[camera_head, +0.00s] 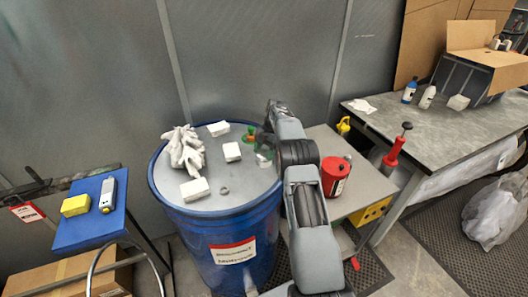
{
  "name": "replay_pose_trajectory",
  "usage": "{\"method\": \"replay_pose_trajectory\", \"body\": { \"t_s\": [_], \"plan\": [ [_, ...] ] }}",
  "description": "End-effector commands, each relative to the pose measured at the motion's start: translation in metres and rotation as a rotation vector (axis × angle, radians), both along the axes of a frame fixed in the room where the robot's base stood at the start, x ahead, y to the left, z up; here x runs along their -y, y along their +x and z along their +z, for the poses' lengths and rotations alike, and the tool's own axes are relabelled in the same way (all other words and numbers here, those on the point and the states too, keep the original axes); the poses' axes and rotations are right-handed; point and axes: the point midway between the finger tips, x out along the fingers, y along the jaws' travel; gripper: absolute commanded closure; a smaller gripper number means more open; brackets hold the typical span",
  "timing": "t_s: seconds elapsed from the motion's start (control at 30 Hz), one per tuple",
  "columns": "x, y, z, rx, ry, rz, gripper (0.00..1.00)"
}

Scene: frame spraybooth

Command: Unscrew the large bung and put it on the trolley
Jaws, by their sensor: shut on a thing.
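A blue drum (213,228) with a grey lid (246,192) stands in the middle. My gripper (264,143) points down at the lid's back right edge, partly hidden by my arm. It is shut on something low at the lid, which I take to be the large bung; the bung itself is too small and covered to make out. I cannot tell whether it is still seated in the lid. The trolley (372,184) has a grey top and stands just right of the drum, partly behind my arm.
On the lid lie white crumpled gloves (185,148), several white blocks (195,189), a small grey ring (224,190) and green items (250,133) near my gripper. A red can (336,178) stands on the trolley. A workbench (440,125) stands right.

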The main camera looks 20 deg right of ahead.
Motion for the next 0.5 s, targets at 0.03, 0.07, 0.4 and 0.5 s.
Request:
{"method": "replay_pose_trajectory", "body": {
  "t_s": [0.03, 0.07, 0.4, 0.5],
  "plan": [
    [0.0001, -0.0003, -0.0005, -0.002, 0.0, -0.001, 0.37],
    [0.0001, -0.0003, -0.0005, -0.002, 0.0, -0.001, 0.34],
    [0.0, -0.0001, -0.0009, 0.0, 0.0, -0.011, 0.25],
    [0.0003, -0.0005, -0.003, 0.001, 0.001, -0.072, 0.25]
  ]
}}
